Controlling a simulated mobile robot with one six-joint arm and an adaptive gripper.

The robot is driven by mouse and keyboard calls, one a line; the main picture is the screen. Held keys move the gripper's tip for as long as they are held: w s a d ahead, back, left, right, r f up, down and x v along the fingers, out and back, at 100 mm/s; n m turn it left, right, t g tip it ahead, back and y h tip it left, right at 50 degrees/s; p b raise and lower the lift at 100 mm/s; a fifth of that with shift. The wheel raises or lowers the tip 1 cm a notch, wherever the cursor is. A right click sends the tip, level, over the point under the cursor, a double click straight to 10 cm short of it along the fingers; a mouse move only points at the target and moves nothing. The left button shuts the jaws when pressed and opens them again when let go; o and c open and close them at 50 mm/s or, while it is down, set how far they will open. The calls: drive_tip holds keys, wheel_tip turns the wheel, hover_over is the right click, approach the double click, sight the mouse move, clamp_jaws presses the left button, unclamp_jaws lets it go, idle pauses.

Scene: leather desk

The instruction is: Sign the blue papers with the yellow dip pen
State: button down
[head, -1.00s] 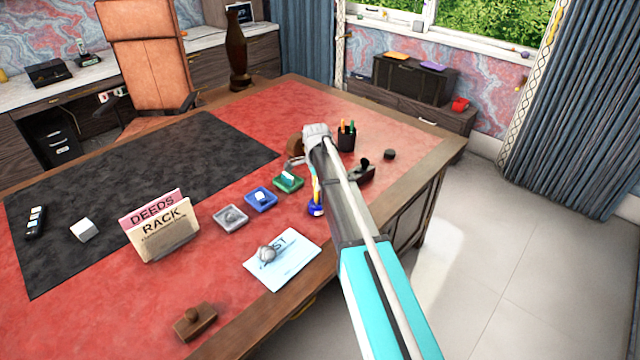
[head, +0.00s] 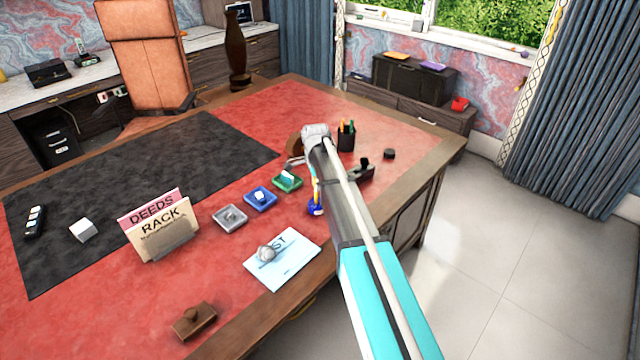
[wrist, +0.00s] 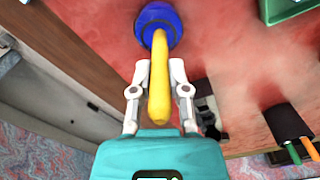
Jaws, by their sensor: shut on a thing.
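The yellow dip pen (wrist: 158,72) stands in a round blue holder (wrist: 150,22) in the wrist view. My gripper (wrist: 158,66) has one white finger on each side of the pen and is shut on it. In the head view the pen (head: 317,190) and holder (head: 316,210) show just left of my arm, near the desk's right edge; my fingers are mostly hidden there.
Grey (head: 230,218), blue (head: 260,199) and green (head: 288,182) small trays stand left of the pen. A deeds rack (head: 165,235) stands further left. A pen cup (head: 346,142) and a dark blotter-like object (head: 363,172) are beyond. A brown block (head: 194,322) lies near the front edge.

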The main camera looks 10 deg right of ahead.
drive_tip(key=shift+f+b, duration=0.4)
idle(1.8)
drive_tip(key=shift+r, duration=0.1)
drive_tip(key=shift+r+p, duration=3.45)
drive_tip(key=shift+p, duration=0.1)
drive_tip(key=shift+d, duration=0.1)
